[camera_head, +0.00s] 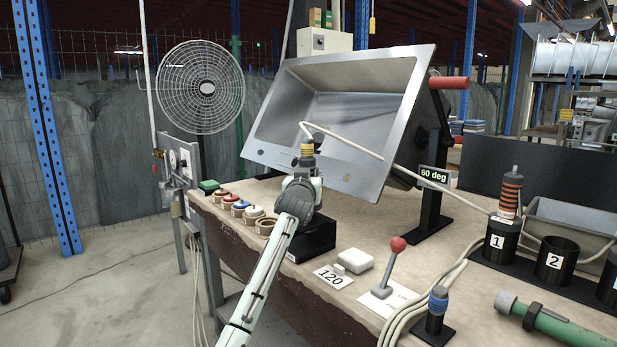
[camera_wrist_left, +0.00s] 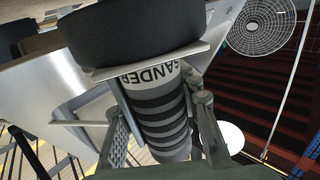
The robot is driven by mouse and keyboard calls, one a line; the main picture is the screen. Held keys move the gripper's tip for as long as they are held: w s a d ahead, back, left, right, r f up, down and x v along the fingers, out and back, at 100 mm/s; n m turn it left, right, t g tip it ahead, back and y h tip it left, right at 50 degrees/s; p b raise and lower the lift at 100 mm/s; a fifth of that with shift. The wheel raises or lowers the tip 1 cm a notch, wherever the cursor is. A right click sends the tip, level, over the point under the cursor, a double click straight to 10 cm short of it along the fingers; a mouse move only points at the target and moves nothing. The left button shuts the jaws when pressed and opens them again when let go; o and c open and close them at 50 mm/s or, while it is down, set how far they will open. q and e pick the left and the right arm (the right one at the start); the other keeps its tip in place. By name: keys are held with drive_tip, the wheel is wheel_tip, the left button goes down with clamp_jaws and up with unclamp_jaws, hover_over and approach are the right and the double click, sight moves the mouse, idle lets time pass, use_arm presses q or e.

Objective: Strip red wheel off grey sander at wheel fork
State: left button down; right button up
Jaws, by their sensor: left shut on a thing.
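The sander (camera_wrist_left: 160,108) is a grey cylinder with black bands and a "SANDER" label in the left wrist view. My left gripper (camera_head: 304,172) is shut around its body, one finger on each side. A wide black round part (camera_wrist_left: 135,30) sits at the sander's end, with a thin pale plate (camera_wrist_left: 150,62) between them. In the head view the gripper is above a black block (camera_head: 310,238) near the sink, and a hose-end with tan bands (camera_head: 307,150) rises there. I see no red wheel on the sander; its face is hidden. I cannot make out the wheel fork.
A tilted steel sink (camera_head: 262,128) stands behind the gripper. Several small coloured tubs (camera_head: 240,206) line the bench's left edge. A red-knobbed lever (camera_head: 390,262), a "120" card (camera_head: 333,279) and numbered black holders (camera_head: 556,262) are to the right. A pale hose (camera_head: 450,196) crosses the bench.

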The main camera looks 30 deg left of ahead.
use_arm(q)
drive_tip(key=shift+r+p, duration=0.65)
drive_tip(key=shift+r, duration=0.25)
drive_tip(key=shift+r+p, duration=1)
drive_tip(key=shift+r, duration=0.25)
wheel_tip(320, 180, up, 6)
drive_tip(key=shift+r, duration=0.15)
idle(0.4)
